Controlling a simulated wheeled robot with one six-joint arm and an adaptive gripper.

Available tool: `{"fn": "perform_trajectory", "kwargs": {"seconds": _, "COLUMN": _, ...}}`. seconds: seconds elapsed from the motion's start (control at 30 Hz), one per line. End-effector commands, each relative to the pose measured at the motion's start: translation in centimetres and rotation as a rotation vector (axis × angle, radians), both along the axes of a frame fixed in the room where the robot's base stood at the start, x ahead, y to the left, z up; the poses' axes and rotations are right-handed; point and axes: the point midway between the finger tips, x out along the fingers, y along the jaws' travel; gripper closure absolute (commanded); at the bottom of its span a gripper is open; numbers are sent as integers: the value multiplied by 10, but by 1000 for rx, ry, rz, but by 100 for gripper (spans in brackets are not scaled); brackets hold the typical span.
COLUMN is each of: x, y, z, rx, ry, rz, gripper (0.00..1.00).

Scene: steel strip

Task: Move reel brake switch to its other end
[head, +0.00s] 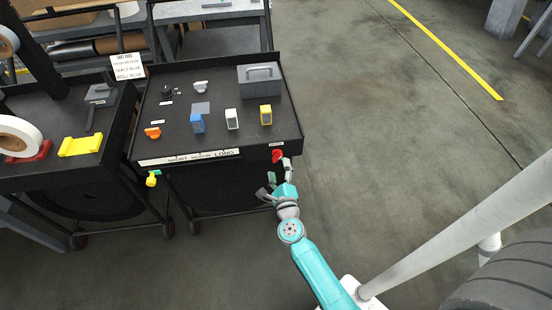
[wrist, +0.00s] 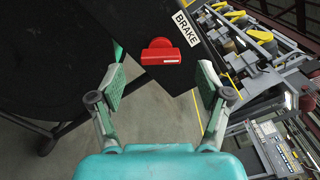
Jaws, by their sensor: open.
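The reel brake switch is a red knob (wrist: 160,54) with a flat bar on a round base, on the dark front panel of the cart beside a white label reading BRAKE (wrist: 187,28). In the head view the red switch (head: 277,156) is at the cart's front right corner. My gripper (wrist: 160,88) is open, with its green-padded fingers spread to either side below the switch. It appears apart from the switch, with nothing between the fingers. In the head view my gripper (head: 279,175) is just in front of the switch.
A yellow knob (head: 151,180) projects at the cart's front left. Open floor lies to the right.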

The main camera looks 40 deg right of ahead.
Motion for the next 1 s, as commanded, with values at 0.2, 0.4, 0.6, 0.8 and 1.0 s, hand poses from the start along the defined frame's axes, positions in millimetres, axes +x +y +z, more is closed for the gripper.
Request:
{"fn": "perform_trajectory", "kwargs": {"seconds": 0.2, "x": 28, "y": -19, "z": 0, "rx": -2, "ry": 0, "rz": -1, "gripper": 23}}
{"fn": "perform_trajectory", "kwargs": {"seconds": 0.4, "x": 41, "y": -28, "z": 0, "rx": -2, "ry": 1, "rz": 0, "gripper": 23}}
{"fn": "perform_trajectory", "kwargs": {"seconds": 0.6, "x": 43, "y": -29, "z": 0, "rx": -2, "ry": 1, "rz": 0, "gripper": 23}}
{"fn": "perform_trajectory", "kwargs": {"seconds": 0.8, "x": 43, "y": -29, "z": 0, "rx": -2, "ry": 1, "rz": 0, "gripper": 38}}
{"fn": "perform_trajectory", "kwargs": {"seconds": 1.0, "x": 43, "y": -29, "z": 0, "rx": -2, "ry": 1, "rz": 0, "gripper": 83}}
